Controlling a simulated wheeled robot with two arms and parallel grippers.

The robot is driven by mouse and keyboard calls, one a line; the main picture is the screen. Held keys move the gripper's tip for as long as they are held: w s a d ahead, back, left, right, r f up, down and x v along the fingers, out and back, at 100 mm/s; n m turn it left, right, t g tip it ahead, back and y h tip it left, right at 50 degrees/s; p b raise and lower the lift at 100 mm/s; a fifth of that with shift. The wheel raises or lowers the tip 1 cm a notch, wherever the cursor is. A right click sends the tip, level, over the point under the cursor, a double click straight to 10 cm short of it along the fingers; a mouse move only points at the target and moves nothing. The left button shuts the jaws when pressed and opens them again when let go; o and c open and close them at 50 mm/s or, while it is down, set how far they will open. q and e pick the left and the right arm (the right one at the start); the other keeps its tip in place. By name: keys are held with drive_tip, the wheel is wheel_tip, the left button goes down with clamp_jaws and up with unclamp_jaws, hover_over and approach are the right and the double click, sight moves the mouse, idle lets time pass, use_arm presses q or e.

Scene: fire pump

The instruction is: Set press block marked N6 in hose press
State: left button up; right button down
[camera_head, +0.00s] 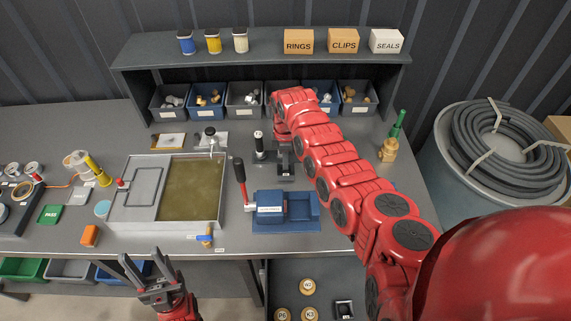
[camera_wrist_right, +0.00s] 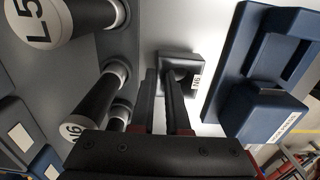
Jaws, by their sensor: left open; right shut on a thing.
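The press block marked N6 (camera_wrist_right: 181,62) is a dark grey block with a round hollow and a white N6 tag. My right gripper (camera_wrist_right: 165,88) is shut on it. In the head view my right gripper (camera_head: 285,160) is over the bench behind the hose press, partly hidden by its own arm. The hose press (camera_head: 285,210) is blue, with a labelled block at its left and an open-looking bed at its right; it also shows in the right wrist view (camera_wrist_right: 262,105), right of the held block and apart from it. My left gripper (camera_head: 152,277) is open and empty in front of the bench.
Dark round posts with white labels, one reading L5 (camera_wrist_right: 62,22), stand left of my right gripper. A black-handled red lever (camera_head: 240,180) rises beside the press. A water tank (camera_head: 190,190) stands to the left. Bins (camera_head: 245,98) line the bench's back.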

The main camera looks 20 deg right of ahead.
wheel_tip(320, 180, up, 8)
drive_tip(key=b, duration=0.3)
drive_tip(key=r, duration=0.1)
wheel_tip(320, 180, up, 5)
drive_tip(key=m+b, duration=0.5)
drive_tip(key=m, duration=0.7)
hover_over(278, 166)
drive_tip(key=shift+s+a+r+m, duration=0.1)
drive_tip(key=shift+a+m, duration=0.05)
drive_tip(key=shift+m, duration=0.55)
drive_tip(key=shift+a+m, duration=0.1)
drive_tip(key=shift+m, duration=0.6)
